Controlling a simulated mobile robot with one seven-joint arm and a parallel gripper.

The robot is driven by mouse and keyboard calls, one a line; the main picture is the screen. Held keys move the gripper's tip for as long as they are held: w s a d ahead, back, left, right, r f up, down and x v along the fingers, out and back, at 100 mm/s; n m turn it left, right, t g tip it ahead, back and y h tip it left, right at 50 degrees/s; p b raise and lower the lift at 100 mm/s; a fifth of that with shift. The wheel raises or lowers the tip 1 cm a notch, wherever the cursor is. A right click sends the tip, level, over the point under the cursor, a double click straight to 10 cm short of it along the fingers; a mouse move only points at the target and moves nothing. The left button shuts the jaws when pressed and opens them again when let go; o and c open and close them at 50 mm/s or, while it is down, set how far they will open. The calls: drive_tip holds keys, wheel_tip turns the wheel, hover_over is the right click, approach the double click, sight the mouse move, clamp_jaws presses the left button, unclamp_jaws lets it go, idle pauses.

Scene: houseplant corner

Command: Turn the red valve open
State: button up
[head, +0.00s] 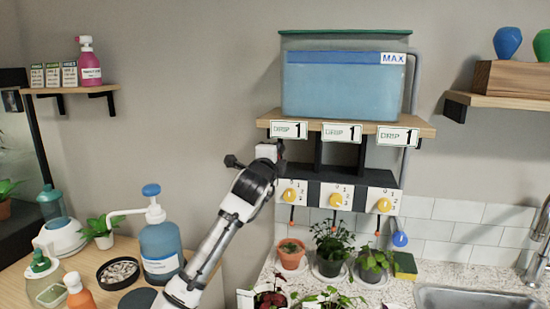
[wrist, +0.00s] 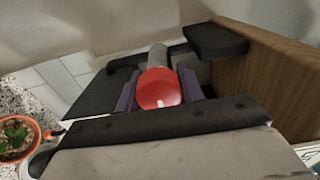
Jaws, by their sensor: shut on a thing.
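The red valve (wrist: 158,85) shows in the wrist view as a round red knob with a small white mark near its lower edge. It sits at the end of a grey pipe (wrist: 157,56). My gripper (wrist: 160,92) is shut on it, with a purple-lined finger on each side. In the head view my gripper (head: 268,152) is at the left end of the wooden shelf (head: 430,131), and it hides the valve there. A blue water tank (head: 340,85) marked MAX stands on that shelf.
Yellow knobs (head: 336,200) labelled with numbers line a panel below the shelf, close to my arm. Several potted plants (head: 330,245) stand under them. A blue pump bottle (head: 160,243) stands left of my arm. The wall left of my gripper is bare.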

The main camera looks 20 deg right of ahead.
idle(0.5)
drive_tip(key=o, duration=1)
drive_tip(key=shift+c, duration=0.2)
drive_tip(key=b+v, duration=0.5)
drive_tip(key=v, duration=0.8)
drive_tip(key=shift+s+a, duration=0.25)
drive_tip(key=shift+s, duration=0.1)
